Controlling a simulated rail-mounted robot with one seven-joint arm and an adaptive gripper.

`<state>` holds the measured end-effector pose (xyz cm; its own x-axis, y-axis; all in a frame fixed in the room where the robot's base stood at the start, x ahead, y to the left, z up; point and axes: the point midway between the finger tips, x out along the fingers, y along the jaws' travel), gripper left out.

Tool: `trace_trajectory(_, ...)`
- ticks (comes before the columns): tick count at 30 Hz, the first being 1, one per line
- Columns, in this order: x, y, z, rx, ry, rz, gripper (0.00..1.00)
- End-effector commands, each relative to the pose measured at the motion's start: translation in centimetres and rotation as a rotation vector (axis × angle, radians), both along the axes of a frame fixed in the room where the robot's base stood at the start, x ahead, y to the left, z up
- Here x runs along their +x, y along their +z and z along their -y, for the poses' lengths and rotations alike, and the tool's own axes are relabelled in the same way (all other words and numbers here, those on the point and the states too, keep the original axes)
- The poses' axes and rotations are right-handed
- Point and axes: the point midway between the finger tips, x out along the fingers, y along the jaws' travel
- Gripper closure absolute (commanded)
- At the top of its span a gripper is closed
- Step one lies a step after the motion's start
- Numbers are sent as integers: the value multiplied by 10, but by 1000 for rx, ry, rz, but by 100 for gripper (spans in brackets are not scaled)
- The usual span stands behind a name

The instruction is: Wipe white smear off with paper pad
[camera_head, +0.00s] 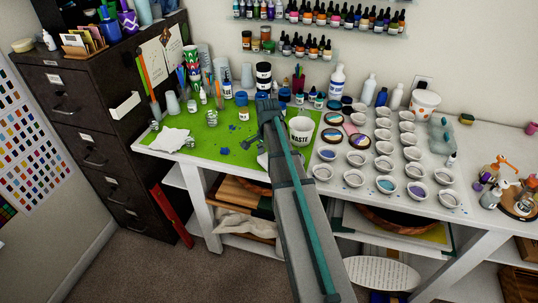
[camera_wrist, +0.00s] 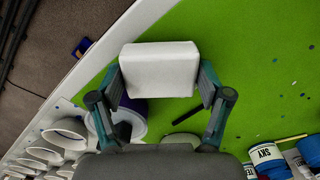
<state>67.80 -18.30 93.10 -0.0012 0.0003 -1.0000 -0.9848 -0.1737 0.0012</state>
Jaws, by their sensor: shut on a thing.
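My gripper (camera_wrist: 160,85) is shut on a white paper pad (camera_wrist: 160,68), with a finger on each of its sides in the wrist view. The pad is over the green mat (camera_wrist: 255,50) near the white table edge; whether it touches the mat I cannot tell. In the head view my arm covers most of the gripper, and a bit of white (camera_head: 262,160) shows beside the arm at the mat's front edge. I cannot make out a white smear; the pad or arm may hide it. Blue specks dot the mat.
A white WASTE cup (camera_head: 301,131) stands right of my arm. Many small white cups (camera_head: 385,163) fill the table to the right. Crumpled white paper (camera_head: 167,139) lies at the mat's left. Jars (camera_wrist: 266,155) and bottles stand along the back. The mat's left-middle is mostly clear.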

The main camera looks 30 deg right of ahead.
Motion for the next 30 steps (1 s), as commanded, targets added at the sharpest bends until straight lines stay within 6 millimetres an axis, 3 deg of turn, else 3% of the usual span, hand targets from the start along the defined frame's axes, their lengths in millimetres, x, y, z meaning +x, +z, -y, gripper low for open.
trace_trajectory(1,2,19,0,-1,0,4,51)
trace_trajectory(18,2,68,-2,-1,4,1,51)
trace_trajectory(30,2,76,-3,-1,5,1,51)
